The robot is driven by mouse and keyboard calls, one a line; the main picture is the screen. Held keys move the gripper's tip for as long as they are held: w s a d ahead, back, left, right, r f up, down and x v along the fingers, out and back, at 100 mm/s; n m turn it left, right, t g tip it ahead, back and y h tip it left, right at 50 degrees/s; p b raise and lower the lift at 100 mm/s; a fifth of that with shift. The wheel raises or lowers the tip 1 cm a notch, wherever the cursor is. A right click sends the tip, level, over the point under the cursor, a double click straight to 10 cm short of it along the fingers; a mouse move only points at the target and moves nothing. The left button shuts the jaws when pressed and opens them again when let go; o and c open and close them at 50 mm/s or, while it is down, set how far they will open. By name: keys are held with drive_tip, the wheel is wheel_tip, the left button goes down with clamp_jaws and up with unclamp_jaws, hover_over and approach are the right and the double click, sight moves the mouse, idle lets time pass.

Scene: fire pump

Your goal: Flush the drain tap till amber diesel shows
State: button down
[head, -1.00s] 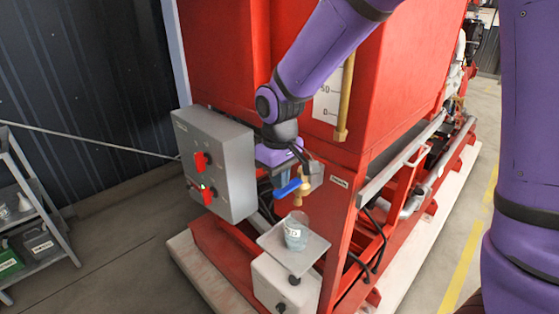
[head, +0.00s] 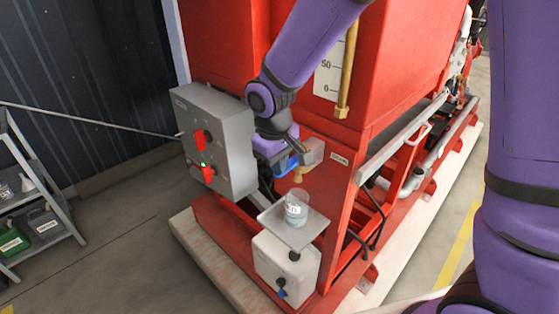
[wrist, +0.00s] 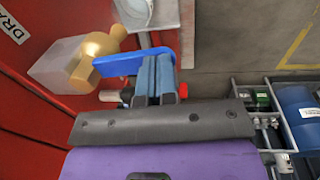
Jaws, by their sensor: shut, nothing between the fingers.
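The drain tap (head: 300,174) is a brass valve on the red skid, with a blue lever (head: 287,163). In the wrist view the brass body (wrist: 95,52) lies left of my fingers and the blue lever (wrist: 115,64) crosses just beyond them. My gripper (wrist: 157,62) is shut and empty, its tips close to or against the lever; contact cannot be told. In the head view it partly hides the lever. A labelled clear jar (head: 297,208) stands on a grey plate (head: 272,222) below the tap. No stream or amber colour can be made out.
A grey control box (head: 232,150) with red switches hangs just left of my gripper. A white container (head: 285,270) stands under the plate. A shelf rack (head: 45,190) with a green can (head: 14,240) is at far left. Floor between rack and skid is clear.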

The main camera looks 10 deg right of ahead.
drive_tip(key=shift+s+a+f+t+h, duration=0.2)
drive_tip(key=shift+f+t+h, duration=0.2)
drive_tip(key=shift+f+h, duration=0.2)
drive_tip(key=shift+w+f, duration=0.1)
drive_tip(key=shift+f, duration=0.3)
drive_tip(key=shift+r, duration=0.1)
idle(0.5)
drive_tip(key=shift+r, duration=1.1)
drive_tip(key=d+v, duration=0.1)
drive_tip(key=v, duration=1.2)
drive_tip(key=shift+w+r, duration=0.25)
drive_tip(key=shift+w, duration=0.05)
